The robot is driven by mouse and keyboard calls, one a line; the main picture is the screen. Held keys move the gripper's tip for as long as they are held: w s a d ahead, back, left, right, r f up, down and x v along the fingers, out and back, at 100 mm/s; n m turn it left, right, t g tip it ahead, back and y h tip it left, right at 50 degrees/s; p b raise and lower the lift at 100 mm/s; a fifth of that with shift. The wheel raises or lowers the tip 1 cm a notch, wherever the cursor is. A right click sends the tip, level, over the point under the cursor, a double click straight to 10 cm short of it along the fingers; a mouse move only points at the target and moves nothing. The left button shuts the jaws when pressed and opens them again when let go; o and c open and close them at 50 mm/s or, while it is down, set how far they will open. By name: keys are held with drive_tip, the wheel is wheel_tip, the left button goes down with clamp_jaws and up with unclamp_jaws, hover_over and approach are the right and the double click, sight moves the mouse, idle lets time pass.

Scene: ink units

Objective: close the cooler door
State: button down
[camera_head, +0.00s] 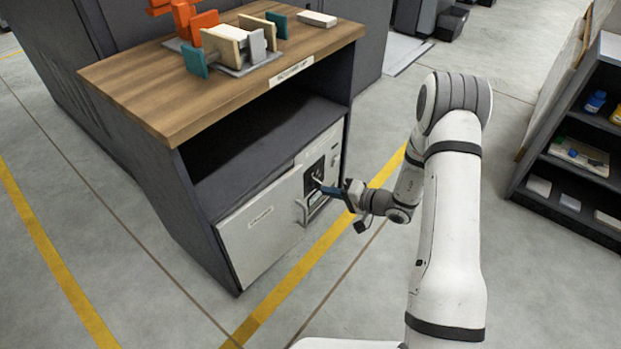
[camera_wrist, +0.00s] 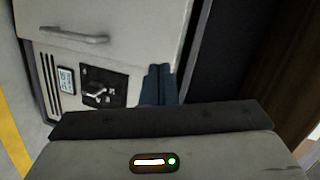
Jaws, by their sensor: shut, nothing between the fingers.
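The cooler door (camera_head: 258,226) is a pale panel low in the front of a dark cabinet, with a bar handle (camera_head: 300,212) at its right side. It looks flush or nearly flush with the front; I cannot tell if it is fully shut. The door (camera_wrist: 120,20) and its handle (camera_wrist: 74,34) also show in the wrist view. Beside it is a panel with a dark plate and small lever (camera_wrist: 95,92). My gripper (camera_head: 328,190) is shut and empty in front of this panel. Its blue fingers (camera_wrist: 160,80) show in the wrist view; contact is unclear.
The cabinet's wooden top (camera_head: 190,85) holds a rack of coloured plates (camera_head: 240,45). An open dark shelf lies above the door. A shelf unit (camera_head: 575,150) with small items stands at right. The floor before the cabinet is clear, with yellow lines.

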drive_tip(key=d+f+m+t+h, duration=0.2)
drive_tip(key=d+m, duration=0.2)
drive_tip(key=m, duration=0.1)
drive_tip(key=b, duration=0.3)
approach(302, 178)
drive_tip(key=shift+t, duration=0.3)
drive_tip(key=x, duration=0.5)
drive_tip(key=shift+a+f, duration=0.1)
drive_tip(key=shift+f, duration=0.2)
drive_tip(key=shift+w+a, duration=0.35)
drive_tip(key=shift+a, duration=0.1)
